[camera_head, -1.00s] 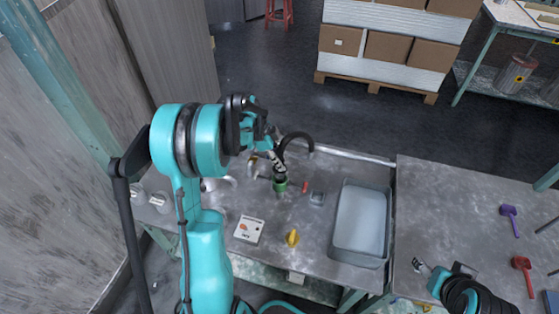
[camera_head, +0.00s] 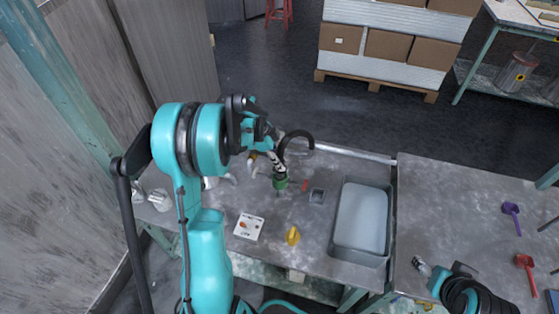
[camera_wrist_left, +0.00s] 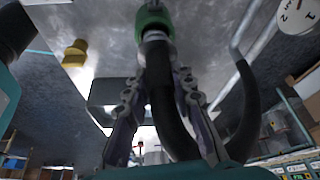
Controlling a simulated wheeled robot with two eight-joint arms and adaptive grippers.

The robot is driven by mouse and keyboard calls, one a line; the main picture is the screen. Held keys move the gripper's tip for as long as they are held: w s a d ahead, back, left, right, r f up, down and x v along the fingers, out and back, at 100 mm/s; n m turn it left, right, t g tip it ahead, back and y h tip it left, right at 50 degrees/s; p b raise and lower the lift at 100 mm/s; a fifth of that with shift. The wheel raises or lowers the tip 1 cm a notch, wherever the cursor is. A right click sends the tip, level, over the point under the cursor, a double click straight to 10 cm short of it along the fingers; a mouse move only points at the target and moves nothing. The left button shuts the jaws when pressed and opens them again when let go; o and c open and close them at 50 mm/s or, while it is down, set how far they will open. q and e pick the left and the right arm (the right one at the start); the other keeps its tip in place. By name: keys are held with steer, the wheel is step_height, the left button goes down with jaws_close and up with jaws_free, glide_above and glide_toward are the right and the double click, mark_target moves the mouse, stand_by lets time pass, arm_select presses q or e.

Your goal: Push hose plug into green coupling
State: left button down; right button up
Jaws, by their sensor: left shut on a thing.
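The green coupling (camera_head: 281,184) stands upright on the metal bench; it also shows at the top of the left wrist view (camera_wrist_left: 154,20). The black hose (camera_head: 300,137) arches over from the coupling's top and curves down to the right. Its pale metal plug end (camera_wrist_left: 155,37) is lined up with the coupling and meets its mouth; how deep it sits I cannot tell. My left gripper (camera_head: 277,164) is shut on the hose just behind the plug, its fingers on both sides (camera_wrist_left: 159,85). My right gripper (camera_head: 421,267) is apart from these, over the right bench.
A grey tray (camera_head: 388,215) stands right of the coupling. A small grey block (camera_head: 317,197), a yellow fitting (camera_head: 292,236) and a white panel (camera_head: 248,227) lie nearby. Purple (camera_head: 511,209) and red (camera_head: 525,262) scoops lie on the right bench.

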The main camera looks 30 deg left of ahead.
arm_select(q)
steer(key=shift+f+b, duration=1.35)
steer(key=shift+f, duration=0.5)
steer(key=c, duration=1.2)
jaws_free()
steer(key=shift+r, duration=0.1)
steer(key=v, duration=1.2)
steer(key=s+d+r+n+t+y, duration=0.1)
steer(key=s+d+r+n, duration=0.15)
steer(key=d, duration=0.35)
steer(key=s+d+r+n+t+y, duration=0.1)
steer(key=s+d+r+n+y, duration=0.1)
steer(key=s+d+n, duration=0.3)
steer(key=s+d+f+n+t+y, duration=0.1)
steer(key=s+d+f+n+t, duration=0.1)
steer(key=s+d+n, duration=0.3)
steer(key=s+d+t, duration=0.1)
steer(key=s+d, duration=0.2)
steer(key=s, duration=0.1)
steer(key=shift+d, duration=0.3)
